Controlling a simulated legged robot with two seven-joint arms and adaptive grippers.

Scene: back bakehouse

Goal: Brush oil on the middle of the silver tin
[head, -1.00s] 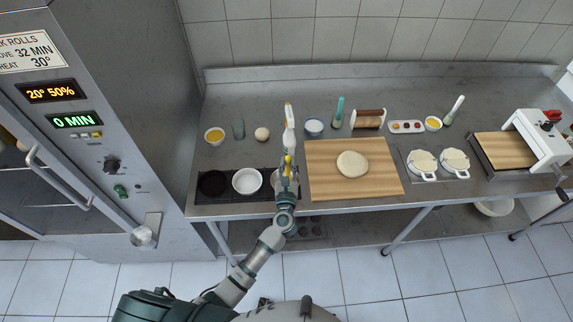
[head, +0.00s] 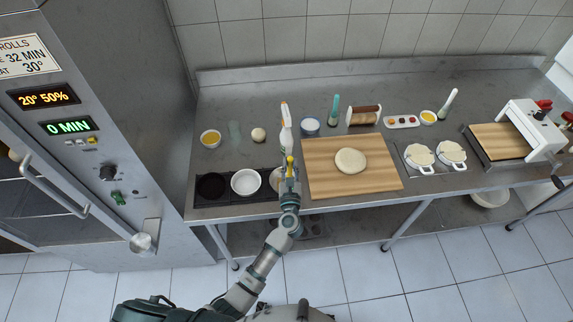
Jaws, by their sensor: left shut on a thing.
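A row of tins stands in a dark tray on the steel bench: a black tin (head: 212,185) at left, a pale silver-white tin (head: 245,182) in the middle, and a third tin (head: 275,180) at right, mostly hidden behind my left gripper. The brush's lower end is hidden, so contact with the tin cannot be told. A bowl of yellow oil (head: 210,139) stands behind the tray. My right gripper is not in view.
A wooden board (head: 330,183) with a dough round (head: 350,161) lies just right of the gripper.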

